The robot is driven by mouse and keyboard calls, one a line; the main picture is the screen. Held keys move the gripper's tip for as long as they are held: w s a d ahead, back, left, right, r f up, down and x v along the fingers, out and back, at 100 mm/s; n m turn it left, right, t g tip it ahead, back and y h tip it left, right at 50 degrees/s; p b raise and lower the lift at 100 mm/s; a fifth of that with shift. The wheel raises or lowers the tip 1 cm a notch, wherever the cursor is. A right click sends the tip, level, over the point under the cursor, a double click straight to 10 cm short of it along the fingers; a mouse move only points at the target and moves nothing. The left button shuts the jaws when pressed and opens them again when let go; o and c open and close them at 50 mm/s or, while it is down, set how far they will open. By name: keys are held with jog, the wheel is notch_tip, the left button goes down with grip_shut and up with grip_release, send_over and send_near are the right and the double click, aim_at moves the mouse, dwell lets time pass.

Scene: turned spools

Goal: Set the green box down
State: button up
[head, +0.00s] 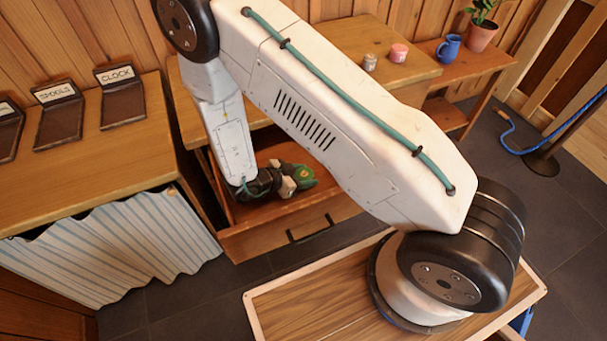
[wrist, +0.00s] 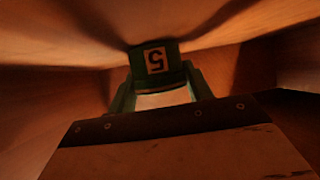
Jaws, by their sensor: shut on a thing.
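The green box (wrist: 178,72) shows in the wrist view at upper middle, with a pale label that reads 5 upside down. My gripper (wrist: 158,88) is shut on it, with a finger at each side. In the head view the green box (head: 303,174) is a small green shape at the end of my gripper (head: 291,183), inside the pulled-out wooden drawer (head: 262,243). My gripper hides part of the box. I cannot tell whether the box touches the drawer floor.
The drawer walls stand close around my gripper, and the wooden tabletop (head: 425,68) is above its back part. A cabinet with a striped curtain (head: 115,245) is at left.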

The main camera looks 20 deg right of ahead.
jog(key=o, duration=1)
jog(key=shift+f, duration=0.1)
jog(key=shift+c, duration=0.2)
jog(key=shift+a+r, duration=0.1)
jog(key=shift+r, duration=0.15)
jog(key=v, duration=0.7)
jog(key=shift+a, duration=0.15)
